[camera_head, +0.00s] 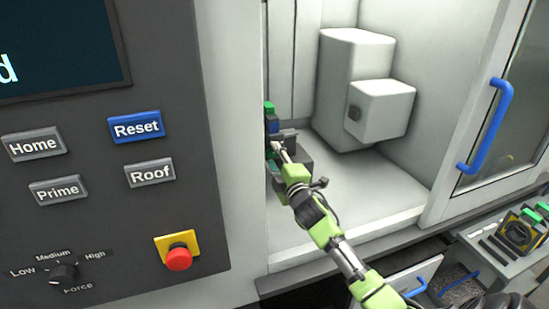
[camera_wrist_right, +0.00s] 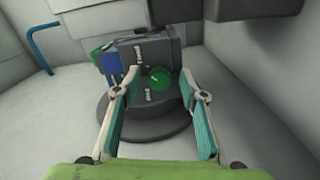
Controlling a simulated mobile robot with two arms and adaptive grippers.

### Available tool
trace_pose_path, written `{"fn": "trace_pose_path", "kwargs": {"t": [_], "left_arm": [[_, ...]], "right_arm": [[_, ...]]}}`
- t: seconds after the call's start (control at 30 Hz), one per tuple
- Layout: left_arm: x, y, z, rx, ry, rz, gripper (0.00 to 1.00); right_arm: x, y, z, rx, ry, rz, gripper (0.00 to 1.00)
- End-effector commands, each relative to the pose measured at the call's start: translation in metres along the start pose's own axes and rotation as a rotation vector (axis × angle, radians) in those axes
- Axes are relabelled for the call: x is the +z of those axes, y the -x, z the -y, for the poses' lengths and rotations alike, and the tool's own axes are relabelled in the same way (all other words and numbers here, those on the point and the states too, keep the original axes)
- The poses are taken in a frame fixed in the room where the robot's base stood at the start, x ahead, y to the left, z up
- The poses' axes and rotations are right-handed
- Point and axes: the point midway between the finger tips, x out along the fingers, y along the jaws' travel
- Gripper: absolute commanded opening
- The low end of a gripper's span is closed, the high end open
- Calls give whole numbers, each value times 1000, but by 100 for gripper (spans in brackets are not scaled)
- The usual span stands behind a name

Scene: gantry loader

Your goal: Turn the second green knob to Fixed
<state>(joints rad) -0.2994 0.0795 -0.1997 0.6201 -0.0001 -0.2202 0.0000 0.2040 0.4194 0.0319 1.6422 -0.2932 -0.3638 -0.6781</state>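A round green knob (camera_wrist_right: 159,79) sits on the face of a dark grey block (camera_wrist_right: 137,66) in the right wrist view. It carries a pale line. Small pale labels lie beside it, too small to read. Another green part (camera_wrist_right: 97,52) shows at the block's left side, by a blue piece (camera_wrist_right: 112,64). My right gripper (camera_wrist_right: 160,74) is open, with one finger on each side of the green knob in the picture; I cannot tell whether they touch it. In the head view my right gripper (camera_head: 281,150) reaches into the machine and partly hides the block. My left gripper is not in view.
A white housing (camera_head: 355,80) stands inside the machine, right of my gripper. The door with a blue handle (camera_head: 487,125) is at the right. A dark control panel (camera_head: 90,220) with buttons and a red stop button (camera_head: 179,257) fills the left.

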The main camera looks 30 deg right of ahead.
Motion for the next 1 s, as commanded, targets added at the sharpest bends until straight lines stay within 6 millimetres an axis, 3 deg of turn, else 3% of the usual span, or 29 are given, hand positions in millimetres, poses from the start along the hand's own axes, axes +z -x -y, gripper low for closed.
{"fn": "trace_pose_path", "kwargs": {"t": [0.37,0.8,1.0], "left_arm": [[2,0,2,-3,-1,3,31],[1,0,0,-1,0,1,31],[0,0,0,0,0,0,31]], "right_arm": [[0,8,1,-1,2,-1,38],[0,90,1,-2,1,-1,38],[0,113,1,-1,1,0,38]]}}
